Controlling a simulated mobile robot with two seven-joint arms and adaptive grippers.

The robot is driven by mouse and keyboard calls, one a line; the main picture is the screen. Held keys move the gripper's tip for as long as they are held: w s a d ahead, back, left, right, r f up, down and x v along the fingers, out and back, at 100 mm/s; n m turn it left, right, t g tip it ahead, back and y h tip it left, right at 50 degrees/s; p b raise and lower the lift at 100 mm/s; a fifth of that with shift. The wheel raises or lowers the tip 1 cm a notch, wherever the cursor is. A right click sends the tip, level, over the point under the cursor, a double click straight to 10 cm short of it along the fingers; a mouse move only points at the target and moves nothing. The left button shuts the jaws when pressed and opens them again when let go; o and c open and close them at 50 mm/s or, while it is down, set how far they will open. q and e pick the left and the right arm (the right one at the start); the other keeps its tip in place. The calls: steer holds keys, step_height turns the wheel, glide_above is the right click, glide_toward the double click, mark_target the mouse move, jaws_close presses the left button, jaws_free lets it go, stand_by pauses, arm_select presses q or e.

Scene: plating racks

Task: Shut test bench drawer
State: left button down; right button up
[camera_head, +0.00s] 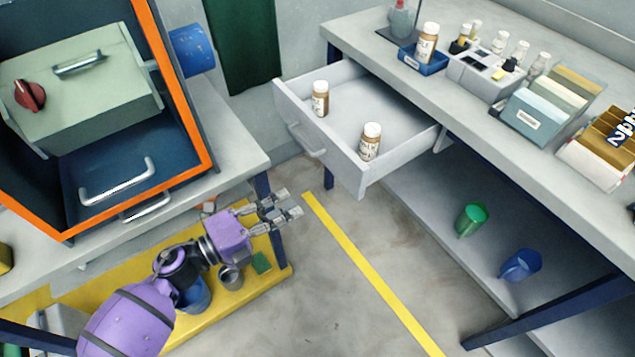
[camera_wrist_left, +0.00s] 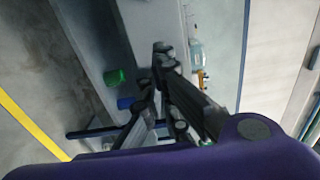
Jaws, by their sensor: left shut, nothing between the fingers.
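The test bench drawer (camera_head: 338,152) is pulled out from the grey bench at the right in the head view. My right gripper is not in view.
The bench top (camera_head: 465,95) holds a blue tray with a bottle, a rack of small bottles and file boxes. A green cup (camera_head: 471,219) and a blue cup (camera_head: 520,264) are on its lower shelf. An orange-framed cabinet (camera_head: 190,150) stands at left. The floor (camera_head: 370,250) between is clear.

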mark_target(347, 172)
arm_select(q)
steer(key=p+x, duration=0.1)
steer(key=x, duration=1.2)
steer(key=shift+r, duration=0.1)
steer(key=shift+w+d, duration=0.25)
steer(key=shift+d, duration=0.05)
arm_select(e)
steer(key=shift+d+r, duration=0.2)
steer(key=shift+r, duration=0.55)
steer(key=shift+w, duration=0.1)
